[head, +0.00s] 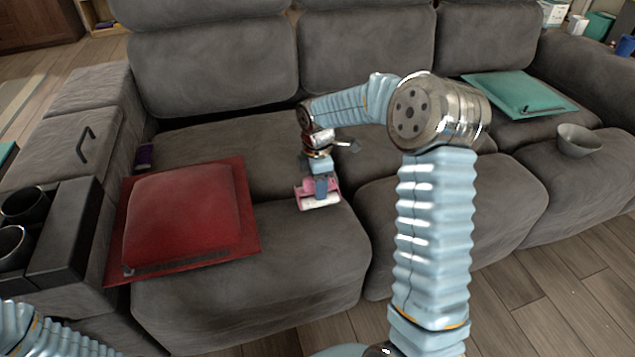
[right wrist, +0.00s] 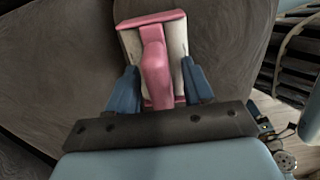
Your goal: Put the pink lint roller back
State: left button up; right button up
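The pink lint roller (head: 318,201) is on the front part of the grey sofa's middle-left seat, right of the red cushion. In the right wrist view the pink lint roller (right wrist: 155,65) shows a pink handle over a pale body. My right gripper (head: 320,183) points down at it from above. In the right wrist view the two blue fingers of my right gripper (right wrist: 160,80) stand either side of the handle, with pale strips showing between. It looks open; contact with the roller is not clear. My left gripper is out of view.
A red cushion (head: 180,215) lies on the left seat and a teal cushion (head: 520,94) on the right one. A bowl (head: 578,140) sits on the right seat. A dark purple item (head: 145,157) lies by the left armrest. Cup holders (head: 22,205) are at far left.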

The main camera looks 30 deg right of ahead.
jog(key=shift+r, duration=0.1)
notch_tip(320, 180, up, 12)
jog(key=p, duration=0.1)
dwell(0.4)
dwell(1.5)
